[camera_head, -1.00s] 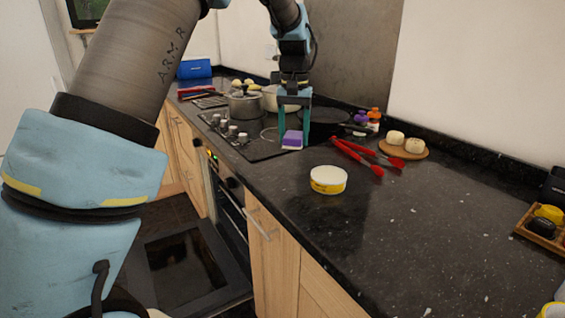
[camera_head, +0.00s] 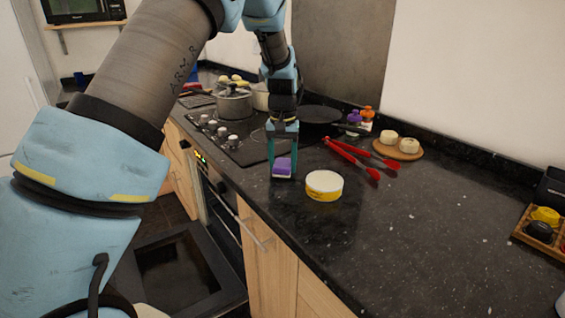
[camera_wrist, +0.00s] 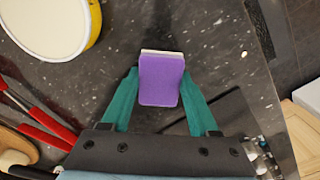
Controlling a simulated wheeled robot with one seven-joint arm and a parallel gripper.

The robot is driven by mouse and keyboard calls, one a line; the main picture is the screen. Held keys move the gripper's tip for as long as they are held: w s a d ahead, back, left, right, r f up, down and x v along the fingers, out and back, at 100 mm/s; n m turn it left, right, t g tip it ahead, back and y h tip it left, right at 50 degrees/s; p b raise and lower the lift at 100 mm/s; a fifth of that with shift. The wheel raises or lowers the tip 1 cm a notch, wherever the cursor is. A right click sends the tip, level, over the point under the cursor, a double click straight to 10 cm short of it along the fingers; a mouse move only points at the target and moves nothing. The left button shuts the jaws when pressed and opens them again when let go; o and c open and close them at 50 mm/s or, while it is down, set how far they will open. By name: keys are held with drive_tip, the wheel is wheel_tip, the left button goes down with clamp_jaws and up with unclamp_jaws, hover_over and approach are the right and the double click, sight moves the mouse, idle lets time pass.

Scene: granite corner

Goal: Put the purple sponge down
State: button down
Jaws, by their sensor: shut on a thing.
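The purple sponge (camera_head: 282,165) has a pale layer on one side. My gripper (camera_head: 283,160) is shut on it, with a teal finger on each side. In the head view the sponge is low over the dark worktop (camera_head: 420,230), close to the hob's near end and left of the round white and yellow tub. I cannot tell whether it touches the worktop. In the wrist view the sponge (camera_wrist: 161,80) shows between the fingertips, with dark speckled worktop behind it.
The white and yellow tub (camera_head: 324,185) stands just right of the sponge. Red tongs (camera_head: 352,160) and a round board with two pale buns (camera_head: 398,147) lie farther back. The hob (camera_head: 240,140) holds pots. An oven door (camera_head: 185,270) hangs open below.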

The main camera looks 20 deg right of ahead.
drive_tip(key=shift+f, duration=0.3)
drive_tip(key=shift+f, duration=0.2)
drive_tip(key=shift+c, duration=0.7)
unclamp_jaws()
